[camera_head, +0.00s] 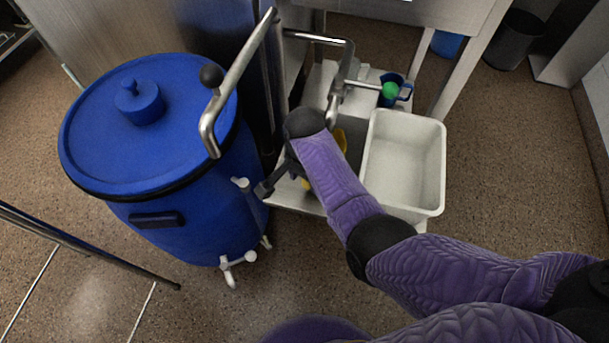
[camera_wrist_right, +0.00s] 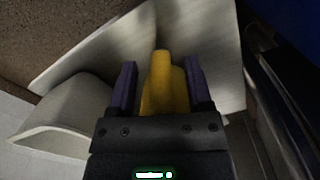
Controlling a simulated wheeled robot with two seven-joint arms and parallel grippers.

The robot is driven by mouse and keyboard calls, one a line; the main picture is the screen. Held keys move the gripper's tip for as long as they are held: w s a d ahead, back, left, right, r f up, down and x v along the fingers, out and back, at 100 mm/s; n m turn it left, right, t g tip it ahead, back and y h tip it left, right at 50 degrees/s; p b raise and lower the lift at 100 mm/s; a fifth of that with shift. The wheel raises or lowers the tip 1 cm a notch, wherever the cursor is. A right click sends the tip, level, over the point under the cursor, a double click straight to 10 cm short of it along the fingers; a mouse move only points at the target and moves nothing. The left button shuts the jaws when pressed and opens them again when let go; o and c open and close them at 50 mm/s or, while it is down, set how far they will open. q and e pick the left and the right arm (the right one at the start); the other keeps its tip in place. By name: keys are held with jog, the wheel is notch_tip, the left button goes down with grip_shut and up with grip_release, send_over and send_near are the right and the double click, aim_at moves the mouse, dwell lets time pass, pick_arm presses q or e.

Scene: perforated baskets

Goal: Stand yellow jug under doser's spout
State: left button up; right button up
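The yellow jug (camera_head: 341,139) stands on a pale tray or shelf and is mostly hidden behind my right arm in the head view. My right gripper (camera_head: 268,188) comes in low beside it. In the right wrist view the jug (camera_wrist_right: 166,90) lies between the two purple fingers of the right gripper (camera_wrist_right: 160,85). A gap shows on the left side, so the fingers look open around it. A bent metal pipe, apparently the doser's spout (camera_head: 334,108), hangs down just above my right wrist. My left gripper is not in view.
A blue lidded barrel (camera_head: 150,130) with white taps stands close at the left. A white bin (camera_head: 404,160) is right of my wrist. A green knob (camera_head: 390,90) shows in front of a blue jug (camera_head: 404,84).

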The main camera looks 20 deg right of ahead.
jog(key=shift+r, duration=0.2)
pick_arm(q)
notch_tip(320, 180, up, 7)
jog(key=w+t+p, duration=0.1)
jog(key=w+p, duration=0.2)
jog(key=p, duration=0.5)
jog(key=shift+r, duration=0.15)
pick_arm(e)
notch_tip(320, 180, up, 12)
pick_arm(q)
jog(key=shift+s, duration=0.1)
